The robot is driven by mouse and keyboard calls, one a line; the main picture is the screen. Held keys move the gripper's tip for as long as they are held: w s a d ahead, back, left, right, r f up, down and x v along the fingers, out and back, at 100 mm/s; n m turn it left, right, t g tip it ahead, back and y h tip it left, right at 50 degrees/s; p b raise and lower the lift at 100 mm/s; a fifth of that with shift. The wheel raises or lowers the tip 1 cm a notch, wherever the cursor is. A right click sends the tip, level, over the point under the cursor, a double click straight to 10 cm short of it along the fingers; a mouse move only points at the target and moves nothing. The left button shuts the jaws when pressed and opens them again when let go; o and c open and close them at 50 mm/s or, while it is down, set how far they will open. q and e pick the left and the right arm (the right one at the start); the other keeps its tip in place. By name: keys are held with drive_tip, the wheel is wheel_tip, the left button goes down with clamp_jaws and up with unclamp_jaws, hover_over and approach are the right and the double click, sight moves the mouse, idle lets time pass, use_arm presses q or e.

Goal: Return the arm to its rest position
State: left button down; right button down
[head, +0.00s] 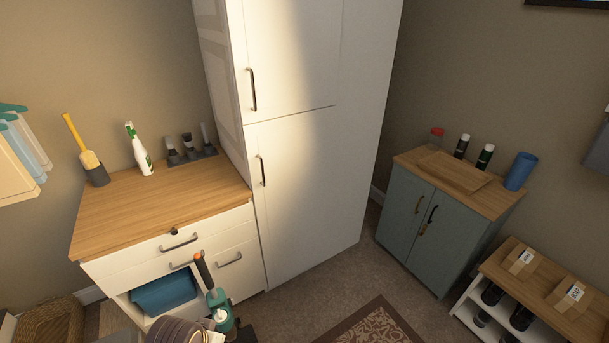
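Neither of my grippers shows in the head view, and no arm of mine can be made out with certainty. Their pose and whether they hold anything are hidden from this view.
A wood-topped drawer cabinet (130,215) stands left, bearing a spray bottle (142,155) and a brush holder (97,174). Close at the bottom are a teal item (221,312) and a ribbed grey item (172,332). A tall white cupboard (310,190) and blue-grey cabinet (440,225) are shut. Carpet (300,308) between is open.

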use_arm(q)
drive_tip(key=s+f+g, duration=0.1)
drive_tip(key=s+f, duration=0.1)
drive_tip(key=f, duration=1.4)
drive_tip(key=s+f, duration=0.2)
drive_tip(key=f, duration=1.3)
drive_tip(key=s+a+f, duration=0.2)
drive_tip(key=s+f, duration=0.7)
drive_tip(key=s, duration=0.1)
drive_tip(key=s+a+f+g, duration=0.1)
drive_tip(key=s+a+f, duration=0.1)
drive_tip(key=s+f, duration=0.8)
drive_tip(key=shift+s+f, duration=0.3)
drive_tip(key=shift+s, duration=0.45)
